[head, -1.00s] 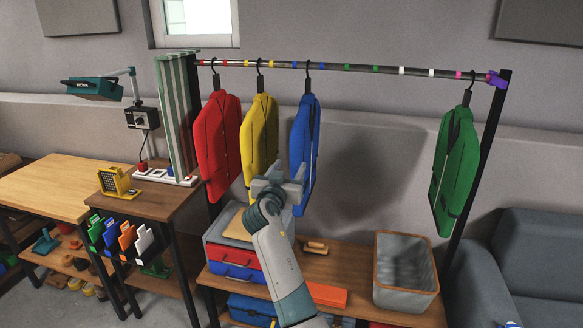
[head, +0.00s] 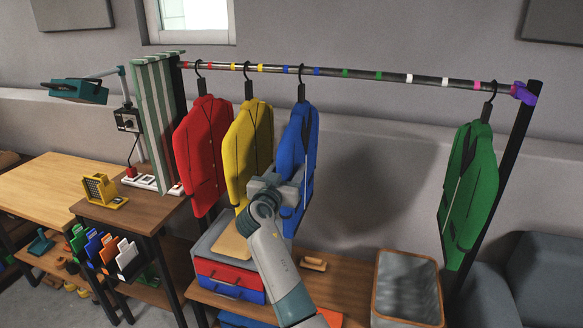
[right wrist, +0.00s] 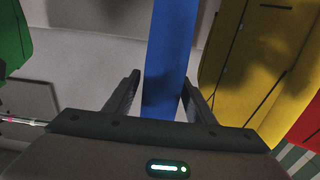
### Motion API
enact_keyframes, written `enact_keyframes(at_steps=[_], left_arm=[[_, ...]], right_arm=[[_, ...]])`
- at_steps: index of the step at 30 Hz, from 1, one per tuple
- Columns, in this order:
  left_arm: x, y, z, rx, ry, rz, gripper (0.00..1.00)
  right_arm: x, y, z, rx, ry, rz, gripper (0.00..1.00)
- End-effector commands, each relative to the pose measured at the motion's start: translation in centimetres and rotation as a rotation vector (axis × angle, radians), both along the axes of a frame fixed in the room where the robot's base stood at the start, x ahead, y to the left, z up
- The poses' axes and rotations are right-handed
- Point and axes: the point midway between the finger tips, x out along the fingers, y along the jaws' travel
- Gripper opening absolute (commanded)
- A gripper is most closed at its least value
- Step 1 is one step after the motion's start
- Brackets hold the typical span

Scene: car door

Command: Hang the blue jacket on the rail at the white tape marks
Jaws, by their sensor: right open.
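The blue jacket (head: 297,138) hangs by its black hook on the rail (head: 350,73), between the two blue tape marks. The two white tape marks (head: 409,78) are farther right along the rail, and that stretch is empty. My right gripper (head: 280,184) is at the jacket's lower part, covering some of it. In the right wrist view my right gripper (right wrist: 160,78) is open, with the blue jacket (right wrist: 167,50) edge-on between its fingers. Contact with the fingers cannot be told. My left gripper is not in view.
A yellow jacket (head: 249,150) hangs close left of the blue one, with a red jacket (head: 202,145) beyond it. A green jacket (head: 468,190) hangs at the right end near the post. A grey bin (head: 408,292) stands on the bench below.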

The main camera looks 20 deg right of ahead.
Motion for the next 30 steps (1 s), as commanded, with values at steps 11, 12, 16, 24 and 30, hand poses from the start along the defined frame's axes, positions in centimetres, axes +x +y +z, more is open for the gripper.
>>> enact_keyframes(at_steps=[11, 12, 16, 24, 30], left_arm=[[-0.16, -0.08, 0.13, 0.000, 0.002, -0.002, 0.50], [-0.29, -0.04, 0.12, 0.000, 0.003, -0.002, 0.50], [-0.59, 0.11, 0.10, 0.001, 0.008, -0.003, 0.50], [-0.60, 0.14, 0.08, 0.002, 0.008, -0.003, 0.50], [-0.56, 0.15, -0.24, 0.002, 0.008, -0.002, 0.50]], right_arm=[[-0.05, 0.34, -0.02, -0.001, 0.001, 0.000, 0.50], [-0.06, 0.33, -0.02, -0.001, 0.001, 0.000, 0.50], [-0.05, 0.31, -0.01, -0.001, 0.001, 0.000, 0.36], [-0.04, 0.29, 0.00, 0.000, 0.000, 0.000, 0.00], [-0.04, 0.32, 0.42, 0.000, -0.001, 0.000, 0.00]])
